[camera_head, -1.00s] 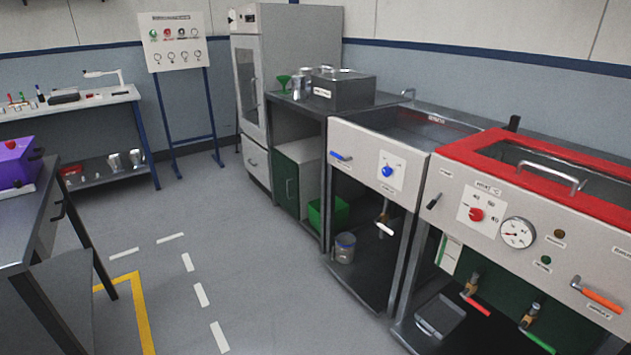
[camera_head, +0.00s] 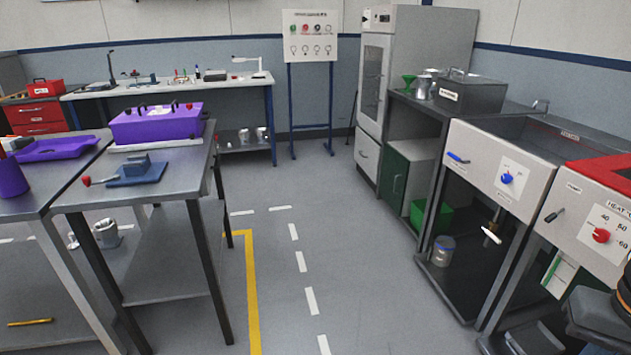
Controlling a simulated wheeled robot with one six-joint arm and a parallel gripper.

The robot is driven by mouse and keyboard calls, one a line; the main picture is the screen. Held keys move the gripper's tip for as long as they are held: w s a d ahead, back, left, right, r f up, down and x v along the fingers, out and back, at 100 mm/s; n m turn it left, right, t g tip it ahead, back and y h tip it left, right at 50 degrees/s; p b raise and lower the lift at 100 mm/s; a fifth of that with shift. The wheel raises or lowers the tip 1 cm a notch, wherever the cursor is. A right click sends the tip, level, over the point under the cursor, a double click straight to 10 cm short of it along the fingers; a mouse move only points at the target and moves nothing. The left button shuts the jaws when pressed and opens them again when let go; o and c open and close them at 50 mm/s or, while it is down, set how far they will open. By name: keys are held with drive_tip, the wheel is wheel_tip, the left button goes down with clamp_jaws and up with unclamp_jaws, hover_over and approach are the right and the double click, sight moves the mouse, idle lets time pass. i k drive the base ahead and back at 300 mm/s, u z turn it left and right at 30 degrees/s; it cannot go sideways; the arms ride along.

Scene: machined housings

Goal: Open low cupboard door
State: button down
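A dark rounded part at the lower right edge looks like my own arm. My gripper's fingers are not in view.
A green bin (camera_head: 430,214) stands on the shelf right of the cupboard. The sink unit (camera_head: 500,165) and a red-topped unit line the right side. A steel table (camera_head: 180,180) with a purple box (camera_head: 157,124) stands at left. The floor (camera_head: 290,290) between is clear.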

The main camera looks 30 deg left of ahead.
sight(396, 168)
drive_tip(key=u, duration=0.95)
drive_tip(key=i, duration=3.6)
drive_tip(key=z, duration=0.2)
